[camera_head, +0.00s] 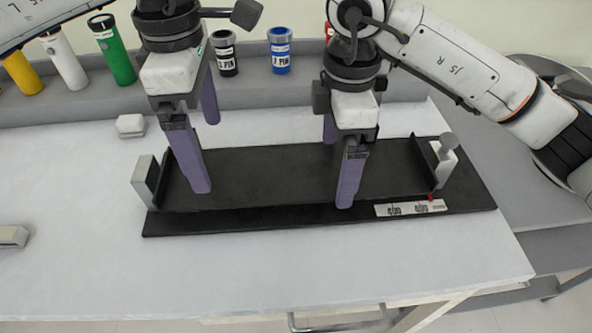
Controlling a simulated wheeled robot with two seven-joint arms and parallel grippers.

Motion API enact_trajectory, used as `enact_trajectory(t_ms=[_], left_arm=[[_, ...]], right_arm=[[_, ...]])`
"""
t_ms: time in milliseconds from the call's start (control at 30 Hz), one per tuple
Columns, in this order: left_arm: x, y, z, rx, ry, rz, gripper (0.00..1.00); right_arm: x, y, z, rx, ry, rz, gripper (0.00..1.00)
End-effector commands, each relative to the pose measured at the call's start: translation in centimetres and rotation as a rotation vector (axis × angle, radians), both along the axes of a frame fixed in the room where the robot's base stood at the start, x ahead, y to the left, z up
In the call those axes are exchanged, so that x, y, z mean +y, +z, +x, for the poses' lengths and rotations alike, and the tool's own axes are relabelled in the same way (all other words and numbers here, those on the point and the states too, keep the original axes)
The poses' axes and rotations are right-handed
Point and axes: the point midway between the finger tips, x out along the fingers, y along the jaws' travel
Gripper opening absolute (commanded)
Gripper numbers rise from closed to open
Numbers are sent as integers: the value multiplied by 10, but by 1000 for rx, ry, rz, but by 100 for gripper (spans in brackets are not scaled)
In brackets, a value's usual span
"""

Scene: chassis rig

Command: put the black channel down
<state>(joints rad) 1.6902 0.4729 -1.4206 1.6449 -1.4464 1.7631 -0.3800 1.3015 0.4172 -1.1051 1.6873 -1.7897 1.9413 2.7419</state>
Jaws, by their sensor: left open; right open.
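The black channel (270,217) is a long dark piece with upright ends and a white label on its near right edge. It lies on the white table in the head view. My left gripper (205,155) is over its left part, with its purple fingers spread, one near and one far. My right gripper (338,165) is over its right part, fingers also spread. Both grippers are open. The far fingertips are partly hidden, and I cannot tell whether the near fingers touch the channel.
A grey shelf (60,112) runs along the back with yellow, white, green (115,50), black (225,55) and blue (280,52) cylinders. A small white block (130,125) lies behind the channel. A grey block (13,237) lies at far left. The table front (300,270) is clear.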

Motion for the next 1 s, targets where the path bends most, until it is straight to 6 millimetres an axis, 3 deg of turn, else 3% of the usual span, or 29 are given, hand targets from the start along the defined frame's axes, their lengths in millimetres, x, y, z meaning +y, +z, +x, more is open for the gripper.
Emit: enact_trajectory(t_ms=[200,467,1000], left_arm=[[-1,42,0,-2,-1,0,100],[0,59,0,0,-1,0,100],[0,58,0,1,-1,0,100]], right_arm=[[0,0,0,0,0,0,100],[0,5,0,-1,0,0,100],[0,105,1,-4,-2,-1,100]])
